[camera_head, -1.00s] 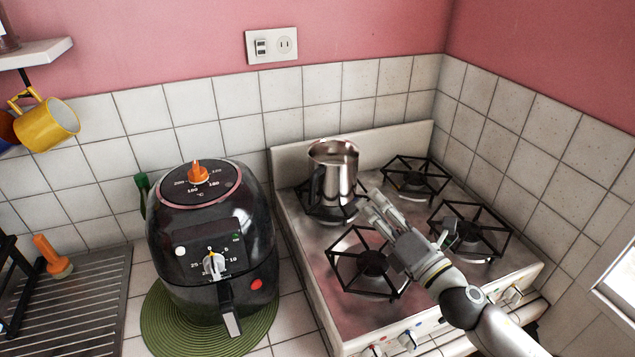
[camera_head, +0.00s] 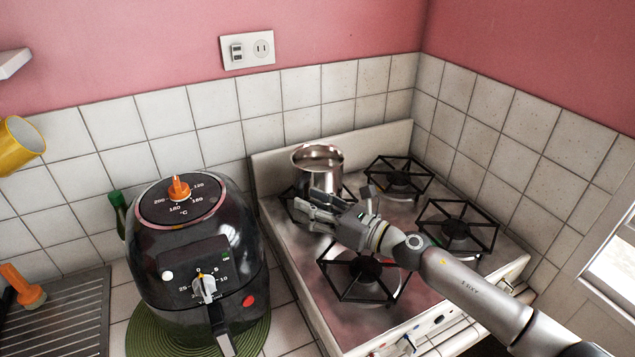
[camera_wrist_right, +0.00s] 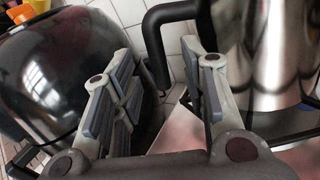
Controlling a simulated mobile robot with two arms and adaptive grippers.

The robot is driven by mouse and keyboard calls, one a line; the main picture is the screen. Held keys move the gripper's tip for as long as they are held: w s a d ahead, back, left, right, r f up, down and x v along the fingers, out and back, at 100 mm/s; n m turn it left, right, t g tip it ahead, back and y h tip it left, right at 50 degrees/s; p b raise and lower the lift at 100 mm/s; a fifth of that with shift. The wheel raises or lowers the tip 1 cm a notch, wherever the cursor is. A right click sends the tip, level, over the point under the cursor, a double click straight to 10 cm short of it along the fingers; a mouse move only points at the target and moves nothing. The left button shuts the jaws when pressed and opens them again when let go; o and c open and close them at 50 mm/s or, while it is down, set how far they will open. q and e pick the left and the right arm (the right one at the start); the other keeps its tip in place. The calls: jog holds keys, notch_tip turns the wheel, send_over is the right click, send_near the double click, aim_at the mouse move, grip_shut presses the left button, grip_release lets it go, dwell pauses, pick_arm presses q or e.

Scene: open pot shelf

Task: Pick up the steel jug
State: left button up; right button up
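The steel jug (camera_head: 318,172) stands upright on the back left burner of the stove. Its lower part is hidden behind my right gripper (camera_head: 306,208), which is in front of it in the head view. In the right wrist view the jug's shiny body (camera_wrist_right: 265,45) is at the right, and its black handle (camera_wrist_right: 155,38) shows in the gap beyond the fingers. My right gripper (camera_wrist_right: 160,95) is open, its fingers spread and empty. I cannot tell whether a finger touches the jug. My left gripper is not in view.
A black air fryer (camera_head: 195,255) stands on a green round mat (camera_head: 150,340) left of the stove, close to the gripper. Black burner grates (camera_head: 458,230) rise from the stove top. Tiled walls (camera_head: 235,95) close the back and right. A green bottle (camera_head: 118,210) is behind the fryer.

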jog(key=shift+p+x, duration=0.4)
jog(key=shift+x, duration=1.5)
jog(key=shift+s, duration=0.1)
jog(key=shift+c, duration=0.6)
grip_shut()
jog(key=shift+r, duration=0.2)
